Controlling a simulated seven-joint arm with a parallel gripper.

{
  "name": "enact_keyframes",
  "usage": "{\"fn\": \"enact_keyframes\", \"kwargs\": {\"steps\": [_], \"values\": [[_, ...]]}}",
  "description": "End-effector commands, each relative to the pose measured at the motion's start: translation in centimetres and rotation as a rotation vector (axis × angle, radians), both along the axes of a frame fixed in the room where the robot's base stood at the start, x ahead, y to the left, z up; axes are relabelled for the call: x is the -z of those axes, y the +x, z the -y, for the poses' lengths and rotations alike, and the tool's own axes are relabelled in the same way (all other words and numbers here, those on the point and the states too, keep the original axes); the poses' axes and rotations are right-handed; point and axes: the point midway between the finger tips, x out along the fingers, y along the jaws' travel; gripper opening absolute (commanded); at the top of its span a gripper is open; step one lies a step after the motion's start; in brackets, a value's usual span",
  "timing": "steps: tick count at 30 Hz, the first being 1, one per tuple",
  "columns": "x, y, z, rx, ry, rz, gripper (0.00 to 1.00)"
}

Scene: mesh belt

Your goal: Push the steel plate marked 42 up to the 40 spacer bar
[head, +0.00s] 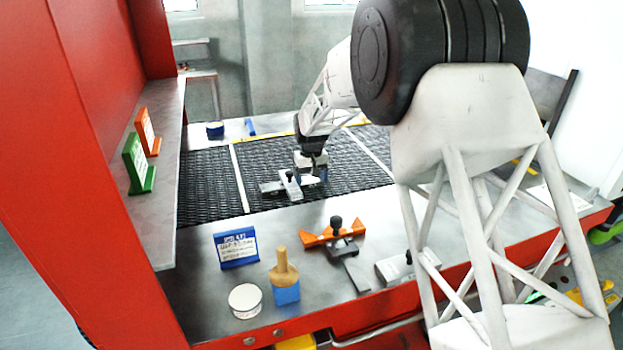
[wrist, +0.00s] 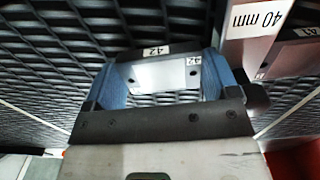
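The steel plate marked 42 (wrist: 158,74) shows in the wrist view as a bright face with dark holes and two small 42 labels. It lies between the blue fingers of my gripper (wrist: 165,80) and fills most of the gap; whether they press on it I cannot tell. The 40 mm spacer bar (wrist: 242,50) is at upper right, just beyond the right finger. In the head view my gripper (head: 311,178) is low over the mesh belt, and a pale metal piece (head: 290,186) lies to its left.
A block marked 41 (wrist: 293,52) stands right of the spacer bar. The mesh belt (head: 205,185) is clear at left. On the front ledge are a blue sign (head: 236,248), a wooden-handled tool (head: 285,280), a round tin (head: 245,300) and an orange fixture (head: 316,239).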

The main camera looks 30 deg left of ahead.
Motion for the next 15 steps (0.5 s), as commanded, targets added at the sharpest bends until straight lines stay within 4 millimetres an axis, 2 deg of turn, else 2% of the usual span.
{"fn": "enact_keyframes", "kwargs": {"steps": [1,3,15], "values": [[0.03,-0.04,-0.03,0.0,0.0,0.0,0.9],[0.03,-0.04,-0.02,0.0,0.0,0.0,1.0],[-0.49,0.01,-0.02,0.0,0.001,0.001,1.0]]}}
